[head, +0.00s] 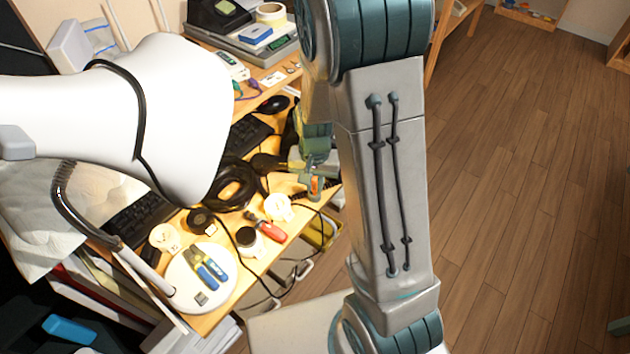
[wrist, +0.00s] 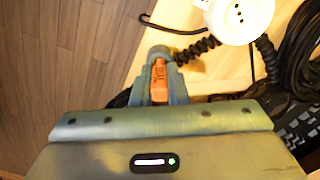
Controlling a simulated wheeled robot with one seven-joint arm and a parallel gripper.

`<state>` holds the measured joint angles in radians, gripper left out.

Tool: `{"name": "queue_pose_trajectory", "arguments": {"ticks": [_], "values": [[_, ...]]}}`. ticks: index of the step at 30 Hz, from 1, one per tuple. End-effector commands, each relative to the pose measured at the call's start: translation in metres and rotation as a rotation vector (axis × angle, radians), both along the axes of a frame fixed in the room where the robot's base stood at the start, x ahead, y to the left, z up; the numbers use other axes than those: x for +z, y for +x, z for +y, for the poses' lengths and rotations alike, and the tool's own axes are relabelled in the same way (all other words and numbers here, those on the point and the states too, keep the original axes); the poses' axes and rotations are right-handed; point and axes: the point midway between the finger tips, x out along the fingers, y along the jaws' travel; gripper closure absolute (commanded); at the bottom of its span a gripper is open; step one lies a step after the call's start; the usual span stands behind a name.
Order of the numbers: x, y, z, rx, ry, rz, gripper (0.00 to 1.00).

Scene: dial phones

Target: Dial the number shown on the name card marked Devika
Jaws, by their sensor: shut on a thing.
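My gripper (wrist: 159,72) shows in the wrist view with its teal fingers shut on an orange piece (wrist: 159,80). Dark lettering on the piece seems to read DIAL. A black coiled cord (wrist: 203,47) runs close beside the fingertips; I cannot tell whether it joins the piece. In the head view my gripper (head: 313,172) is at the desk's right edge, with the orange piece (head: 316,185) showing small between the fingers. Most of the held thing is hidden. I cannot make out a name card marked Devika or any number in either view.
The wooden desk (head: 258,268) is crowded. A white lamp (head: 165,110) covers much of its left side. A red-handled tool (head: 268,230), a white round base (head: 190,290) with pliers, a black cable coil (head: 232,185) and a keyboard (head: 248,133) lie there. Open floor is at right.

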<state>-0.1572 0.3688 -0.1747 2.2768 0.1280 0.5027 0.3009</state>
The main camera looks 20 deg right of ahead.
Motion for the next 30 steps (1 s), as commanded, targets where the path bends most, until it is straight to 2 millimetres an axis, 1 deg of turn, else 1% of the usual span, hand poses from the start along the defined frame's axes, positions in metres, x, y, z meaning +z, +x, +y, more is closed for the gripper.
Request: {"name": "queue_pose_trajectory", "arguments": {"ticks": [8,14,15,17,26,30], "values": [[-0.008,0.000,0.000,0.000,0.000,0.000,1.00],[-0.007,0.000,0.000,0.000,0.000,0.000,1.00],[-0.007,0.000,0.000,0.000,0.000,0.000,0.78],[-0.007,0.000,0.000,0.000,0.000,0.000,0.62],[-0.005,0.000,0.000,0.000,0.000,0.000,0.61],[0.007,0.001,0.000,0.001,0.001,-0.004,0.61]]}}
